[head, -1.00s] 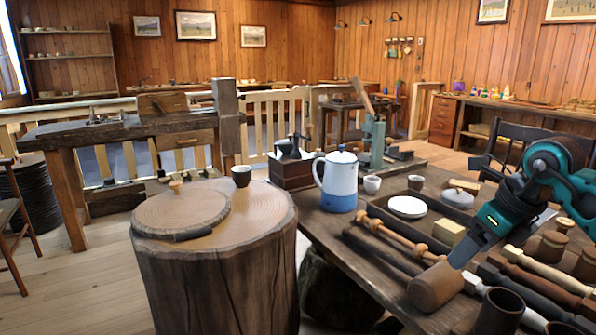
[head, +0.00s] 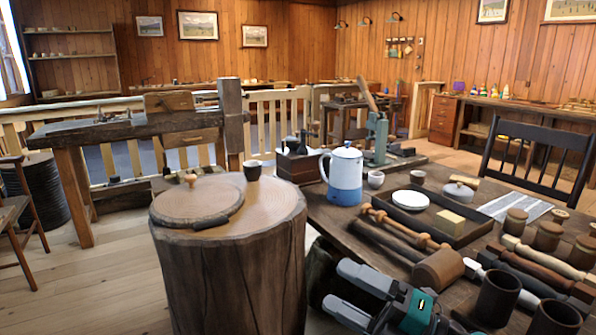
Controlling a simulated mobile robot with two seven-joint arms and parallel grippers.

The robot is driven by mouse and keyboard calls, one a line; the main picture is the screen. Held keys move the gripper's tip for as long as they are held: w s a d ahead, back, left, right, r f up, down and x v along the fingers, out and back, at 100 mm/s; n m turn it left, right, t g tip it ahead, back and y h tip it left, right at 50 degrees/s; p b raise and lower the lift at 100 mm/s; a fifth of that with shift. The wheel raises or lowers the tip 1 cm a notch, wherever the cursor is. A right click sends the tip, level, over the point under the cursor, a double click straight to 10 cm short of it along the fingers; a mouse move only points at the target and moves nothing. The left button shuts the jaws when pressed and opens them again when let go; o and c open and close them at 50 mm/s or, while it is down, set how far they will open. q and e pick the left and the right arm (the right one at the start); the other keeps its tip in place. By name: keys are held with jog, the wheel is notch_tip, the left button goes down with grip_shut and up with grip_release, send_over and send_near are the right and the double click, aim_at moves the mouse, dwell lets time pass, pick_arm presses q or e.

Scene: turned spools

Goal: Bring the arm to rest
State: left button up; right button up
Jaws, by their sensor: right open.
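My right gripper (head: 338,286) shows at the bottom centre of the head view. Its two grey fingers point left and stand apart, with nothing between them. It is low in front, beside the stump (head: 230,285) and left of the dark workbench's near edge. The teal body of the gripper (head: 416,308) runs off the bottom of the picture. My left gripper is not in view. A small turned wooden piece (head: 190,180) stands on a round wooden slab (head: 190,208) on the stump, apart from my gripper.
A dark cup (head: 252,170) stands at the stump's back edge. The workbench at right carries a blue and white pot (head: 342,178), a tray with a white plate (head: 410,200), a mallet (head: 437,269), dark cups (head: 497,297) and wooden jars (head: 548,236). A dark chair (head: 535,150) stands behind.

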jog(key=s+d+f+m+h, duration=0.3)
jog(key=s+f+m+h, duration=0.15)
jog(key=f+m, duration=0.4)
jog(key=s+d+f+m+t+h, duration=0.1)
jog(key=s+d+f+m+h, duration=0.1)
jog(key=s+f+m+h, duration=0.5)
jog(key=s+d+f+m+h, duration=0.2)
jog(key=d+f+m+h, duration=0.15)
jog(key=f+m, duration=0.75)
pick_arm(q)
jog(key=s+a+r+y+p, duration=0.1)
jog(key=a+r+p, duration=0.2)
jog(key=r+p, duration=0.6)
jog(key=p, duration=0.4)
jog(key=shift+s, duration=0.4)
pick_arm(e)
notch_tip(320, 180, up, 10)
jog(key=s+d+m+h, duration=0.1)
jog(key=m, duration=0.1)
jog(key=shift+s+d+r+h, duration=0.2)
jog(key=shift+d+h, duration=0.1)
jog(key=shift+d, duration=0.1)
